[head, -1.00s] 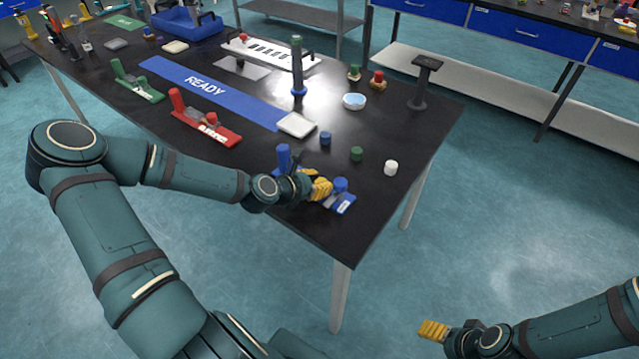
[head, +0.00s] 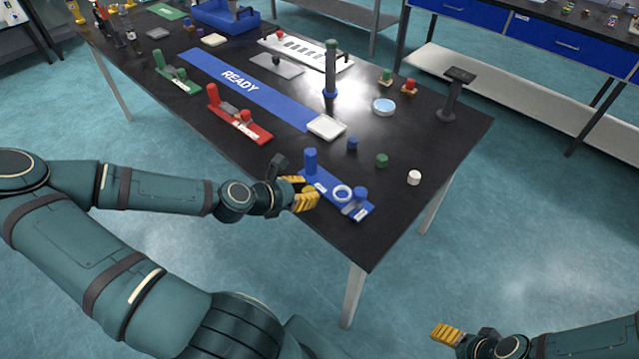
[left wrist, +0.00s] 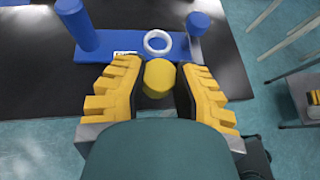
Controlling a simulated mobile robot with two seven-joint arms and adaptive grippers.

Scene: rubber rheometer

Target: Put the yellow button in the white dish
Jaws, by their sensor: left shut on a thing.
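My left gripper (head: 304,194) is at the table's front edge, just left of the blue fixture (head: 326,183). In the left wrist view its yellow fingers (left wrist: 160,85) are shut on the yellow button (left wrist: 159,76), a short round piece. The fingers hide the button in the head view. A shallow white square dish (head: 326,127) lies on the table behind the blue fixture. A round white bowl with a light-blue inside (head: 384,106) stands farther right. My right gripper (head: 447,334) is low at the bottom right, away from the table; its opening is unclear.
The blue fixture bears upright blue posts and a white ring (head: 342,193). Blue (head: 352,143), green (head: 382,160) and white (head: 414,177) pieces stand right of the square dish. A tall post (head: 331,70) stands behind it. A red fixture (head: 238,119) is to the left.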

